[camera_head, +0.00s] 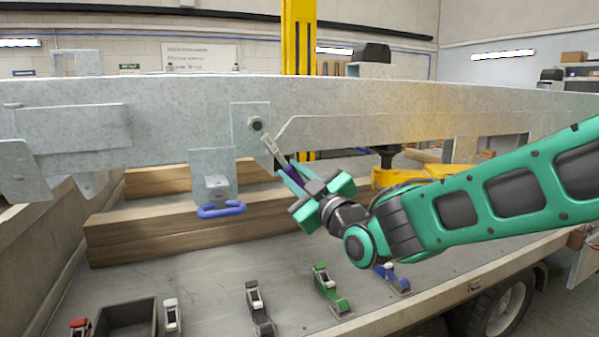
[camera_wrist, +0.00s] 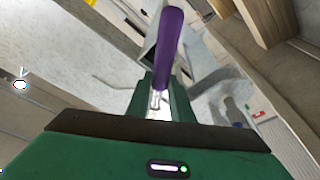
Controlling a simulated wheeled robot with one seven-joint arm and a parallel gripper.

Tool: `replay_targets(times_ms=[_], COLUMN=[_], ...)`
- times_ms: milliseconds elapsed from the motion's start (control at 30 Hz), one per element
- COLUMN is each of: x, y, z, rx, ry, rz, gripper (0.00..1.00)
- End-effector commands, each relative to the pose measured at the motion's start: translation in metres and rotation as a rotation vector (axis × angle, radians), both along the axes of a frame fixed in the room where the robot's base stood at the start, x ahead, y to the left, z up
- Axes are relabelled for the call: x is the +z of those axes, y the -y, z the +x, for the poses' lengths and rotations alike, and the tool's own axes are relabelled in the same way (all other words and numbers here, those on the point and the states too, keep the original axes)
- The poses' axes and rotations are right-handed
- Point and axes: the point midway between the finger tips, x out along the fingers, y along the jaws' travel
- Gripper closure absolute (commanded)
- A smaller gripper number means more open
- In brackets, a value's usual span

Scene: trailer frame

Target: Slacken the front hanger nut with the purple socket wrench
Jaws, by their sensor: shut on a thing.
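The purple socket wrench is in my gripper (camera_head: 300,183). Its pale metal shaft (camera_head: 272,150) points up and left toward a round dark nut (camera_head: 256,123) on a square plate of the grey trailer beam. The shaft's end is just below and right of the nut; I cannot tell whether it touches. In the wrist view the purple handle (camera_wrist: 168,45) stands between the green fingers (camera_wrist: 160,100), with a short metal part (camera_wrist: 155,100) near them. The fingers are shut on the wrench. The nut cannot be made out in the wrist view.
On the grey deck stand several small coloured holders, including a green one (camera_head: 331,290), and a dark open box (camera_head: 127,318). A yellow post (camera_head: 298,40) rises behind.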

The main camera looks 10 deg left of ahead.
Motion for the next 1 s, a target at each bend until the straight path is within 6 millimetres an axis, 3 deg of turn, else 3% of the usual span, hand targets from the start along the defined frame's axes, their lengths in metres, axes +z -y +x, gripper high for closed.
replay_targets(times_ms=[1000], x=[-0.018], y=[-0.035], z=[-0.021], rx=[0.0], ry=[-0.173], rz=[0.284], gripper=[1.0])
